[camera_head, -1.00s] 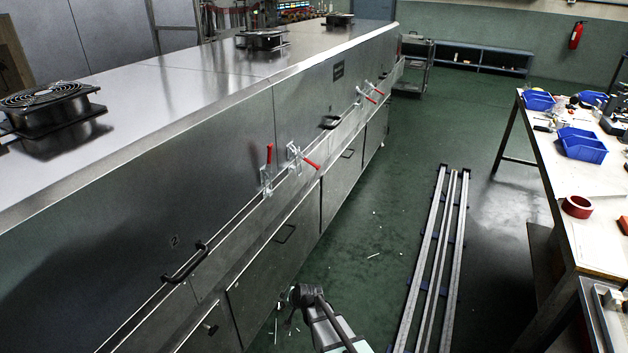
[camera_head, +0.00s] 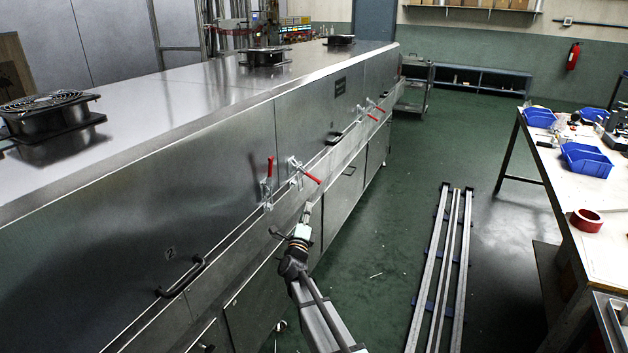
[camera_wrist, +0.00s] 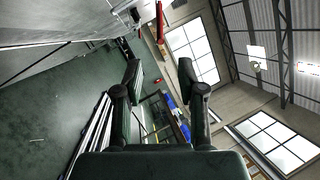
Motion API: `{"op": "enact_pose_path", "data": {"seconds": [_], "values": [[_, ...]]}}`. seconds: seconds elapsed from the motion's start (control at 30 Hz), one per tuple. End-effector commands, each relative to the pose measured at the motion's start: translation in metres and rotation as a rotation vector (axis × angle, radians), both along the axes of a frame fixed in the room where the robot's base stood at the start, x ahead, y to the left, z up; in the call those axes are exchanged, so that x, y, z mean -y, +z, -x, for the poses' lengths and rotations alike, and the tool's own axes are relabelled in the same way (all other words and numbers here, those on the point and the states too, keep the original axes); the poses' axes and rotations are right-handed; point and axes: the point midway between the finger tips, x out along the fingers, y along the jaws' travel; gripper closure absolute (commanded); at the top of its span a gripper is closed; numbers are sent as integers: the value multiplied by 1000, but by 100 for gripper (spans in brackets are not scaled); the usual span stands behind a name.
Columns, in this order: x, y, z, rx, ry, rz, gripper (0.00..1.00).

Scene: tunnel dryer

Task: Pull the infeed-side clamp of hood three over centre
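Several silver toggle clamps with red handles sit along the dryer's side. Left of the panel seam, one clamp (camera_head: 267,190) has its handle upright. Just right of the seam, on the panel beyond the hood marked 2, another clamp (camera_head: 297,172) has its handle slanting down and outward. Two more clamps (camera_head: 372,109) are farther along. I cannot read a hood-three mark. My gripper (camera_head: 306,211) is below and close to the near clamps, apart from them. In the wrist view my gripper (camera_wrist: 161,76) is open and empty; a red handle (camera_wrist: 160,22) shows beyond the fingers, near the top.
The hood wall (camera_head: 140,250) has black pull handles, one (camera_head: 183,278) on hood 2. Aluminium rails (camera_head: 440,270) lie on the green floor. A workbench (camera_head: 610,255) with blue bins stands right. The floor between dryer and rails is mostly clear.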

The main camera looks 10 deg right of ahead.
Motion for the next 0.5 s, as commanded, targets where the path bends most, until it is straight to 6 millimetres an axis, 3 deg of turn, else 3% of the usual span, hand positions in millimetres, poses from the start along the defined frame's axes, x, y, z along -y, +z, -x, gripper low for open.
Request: {"op": "enact_pose_path", "data": {"seconds": [0.5], "values": [[30,30,-90,-1,0,4,60]]}}
